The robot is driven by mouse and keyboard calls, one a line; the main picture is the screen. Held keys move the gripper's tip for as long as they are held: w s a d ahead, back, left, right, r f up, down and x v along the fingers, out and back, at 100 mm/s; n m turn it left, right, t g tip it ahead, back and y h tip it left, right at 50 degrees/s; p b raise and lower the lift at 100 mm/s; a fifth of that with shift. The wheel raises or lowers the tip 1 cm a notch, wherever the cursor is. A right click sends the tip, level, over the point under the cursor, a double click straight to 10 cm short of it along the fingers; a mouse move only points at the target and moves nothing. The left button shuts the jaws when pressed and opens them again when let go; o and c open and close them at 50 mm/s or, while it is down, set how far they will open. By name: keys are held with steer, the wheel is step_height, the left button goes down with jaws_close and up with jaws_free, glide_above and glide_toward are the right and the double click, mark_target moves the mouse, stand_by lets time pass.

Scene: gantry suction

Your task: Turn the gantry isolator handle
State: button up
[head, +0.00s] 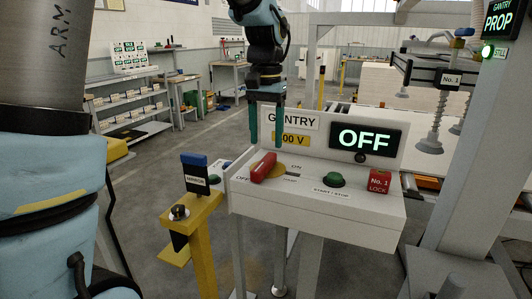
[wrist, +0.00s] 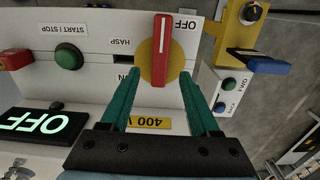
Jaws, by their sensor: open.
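The isolator handle (head: 264,167) is a red bar on a yellow disc (head: 285,170), on the left part of the white sloping console top. Its outer end lies by the OFF label (head: 243,178); the ON label (head: 296,167) is on the other side. My gripper (head: 265,142) is open and empty, fingers pointing down, above the handle. In the wrist view, the red handle (wrist: 161,48) runs up the picture, its near end between the green fingertips (wrist: 160,76). I see no contact. The display (head: 366,138) reads OFF.
A green START/STOP button (head: 334,180) and a red No. 1 lock (head: 380,182) sit right of the handle. A yellow post with a blue-topped sensor (head: 194,172) stands close on the left. The console's upright back panel (head: 310,143) is behind the handle.

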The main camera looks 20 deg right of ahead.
mark_target(265, 159)
step_height(265, 159, up, 6)
steer(key=shift+f, duration=0.2)
steer(key=shift+a, duration=0.1)
